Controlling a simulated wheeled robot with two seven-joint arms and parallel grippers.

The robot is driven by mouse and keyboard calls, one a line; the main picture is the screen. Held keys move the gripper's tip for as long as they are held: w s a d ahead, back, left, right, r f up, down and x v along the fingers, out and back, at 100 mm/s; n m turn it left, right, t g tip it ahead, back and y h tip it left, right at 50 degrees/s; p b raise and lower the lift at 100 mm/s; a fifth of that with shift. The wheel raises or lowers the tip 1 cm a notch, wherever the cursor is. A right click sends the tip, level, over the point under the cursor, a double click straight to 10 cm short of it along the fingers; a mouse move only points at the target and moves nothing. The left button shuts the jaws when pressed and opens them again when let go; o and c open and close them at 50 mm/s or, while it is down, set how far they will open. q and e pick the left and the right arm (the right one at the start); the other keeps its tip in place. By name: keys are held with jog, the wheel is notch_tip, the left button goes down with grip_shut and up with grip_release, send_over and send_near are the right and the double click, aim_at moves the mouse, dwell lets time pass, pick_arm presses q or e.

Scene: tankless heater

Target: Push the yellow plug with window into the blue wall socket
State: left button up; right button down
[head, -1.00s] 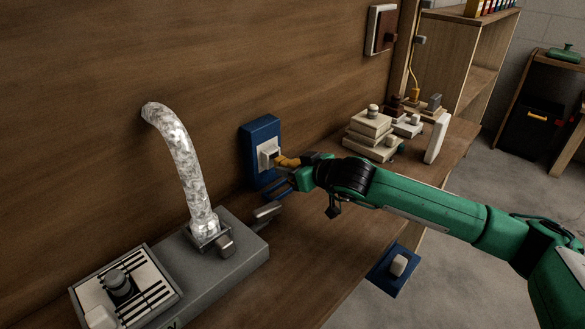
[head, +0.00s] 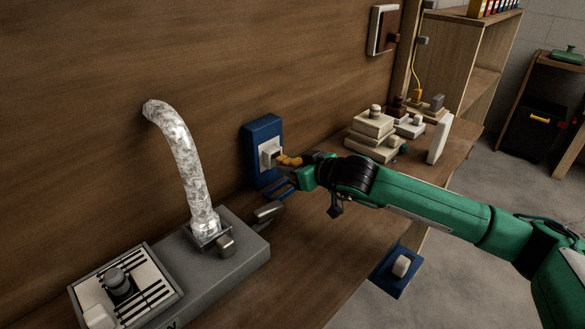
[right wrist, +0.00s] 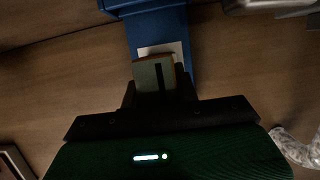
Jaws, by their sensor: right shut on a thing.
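The blue wall socket (head: 263,130) is mounted upright on the brown wooden wall, with a white square middle. The yellow plug (head: 289,161) is at the white middle, at its right side. My right gripper (head: 296,165) is shut on the plug, just right of the socket. I cannot tell how deep the plug sits. In the right wrist view the blue socket (right wrist: 160,32) is straight ahead, and a grey-green block with a dark slot (right wrist: 155,74) covers part of its white middle. My left gripper is not in view.
A grey heater unit (head: 255,246) with a silver foil duct (head: 182,165) stands left of the socket. Stacked beige boxes (head: 370,146) and a white panel (head: 439,138) are on the bench to the right. A blue switch plate (head: 386,283) is below the arm.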

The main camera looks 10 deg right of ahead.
dwell(0.4)
jog(key=shift+b, duration=0.5)
dwell(0.5)
jog(key=shift+b, duration=0.45)
jog(key=shift+w+a+b, duration=0.35)
jog(key=shift+w+a, duration=0.05)
jog(key=shift+w, duration=0.2)
jog(key=shift+w+a+b, duration=0.3)
jog(key=shift+w+a, duration=0.1)
jog(key=shift+w, duration=0.2)
jog(key=c, duration=1)
grip_release()
jog(key=shift+o, duration=0.2)
jog(key=v, duration=1.4)
jog(key=shift+b, duration=0.4)
